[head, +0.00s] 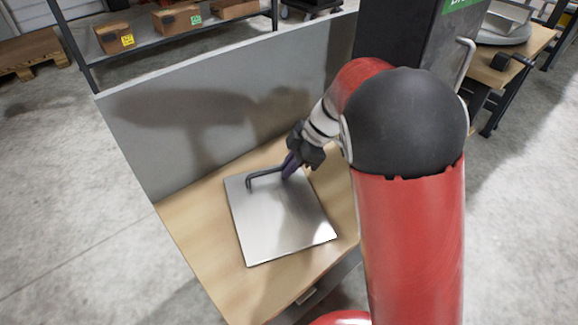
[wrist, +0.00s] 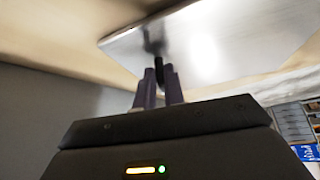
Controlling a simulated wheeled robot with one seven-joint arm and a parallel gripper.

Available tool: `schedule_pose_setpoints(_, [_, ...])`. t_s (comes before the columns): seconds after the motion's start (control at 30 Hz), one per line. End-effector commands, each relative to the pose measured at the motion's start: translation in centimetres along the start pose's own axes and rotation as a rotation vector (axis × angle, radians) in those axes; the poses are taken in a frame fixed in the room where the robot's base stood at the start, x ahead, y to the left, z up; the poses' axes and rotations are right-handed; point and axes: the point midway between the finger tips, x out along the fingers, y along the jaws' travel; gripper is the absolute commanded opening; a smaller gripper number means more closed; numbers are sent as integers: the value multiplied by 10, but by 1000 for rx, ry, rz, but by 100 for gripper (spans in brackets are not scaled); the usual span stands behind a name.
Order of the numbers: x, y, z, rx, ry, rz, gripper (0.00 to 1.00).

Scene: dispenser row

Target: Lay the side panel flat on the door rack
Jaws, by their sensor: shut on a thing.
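The side panel, a flat silver metal sheet (head: 280,220), is over a wooden bench top (head: 195,235) in the head view. It looks level; I cannot tell whether it touches the wood. A dark bar handle (head: 264,173) rises near its far edge. My gripper (head: 290,166), with purple fingers, is shut on this handle. In the wrist view the fingers (wrist: 159,85) close around the dark handle (wrist: 157,68), with the shiny panel (wrist: 210,45) beyond. The handle's gripped end is hidden by the fingers. I cannot make out a door rack for certain.
A grey upright board (head: 180,130) stands along the bench's far side. A dark cabinet (head: 400,40) stands behind my arm. A shelf with cardboard boxes (head: 178,19) is at the back left. Bare bench shows left of the panel; the floor at left is open.

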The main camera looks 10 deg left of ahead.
Motion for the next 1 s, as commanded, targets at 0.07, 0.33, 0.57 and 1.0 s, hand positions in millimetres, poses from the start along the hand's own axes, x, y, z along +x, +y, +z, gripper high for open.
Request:
schedule_pose_setpoints(0.07, [0, 0, 0, 0, 1, 0, 0])
schedule_pose_setpoints(0.33, [0, 0, 0, 0, 1, 0, 36])
schedule_pose_setpoints(0.57, [0, 0, 0, 0, -1, -1, 36])
schedule_pose_setpoints(1.0, [-61, 1, -1, -1, 0, 2, 36])
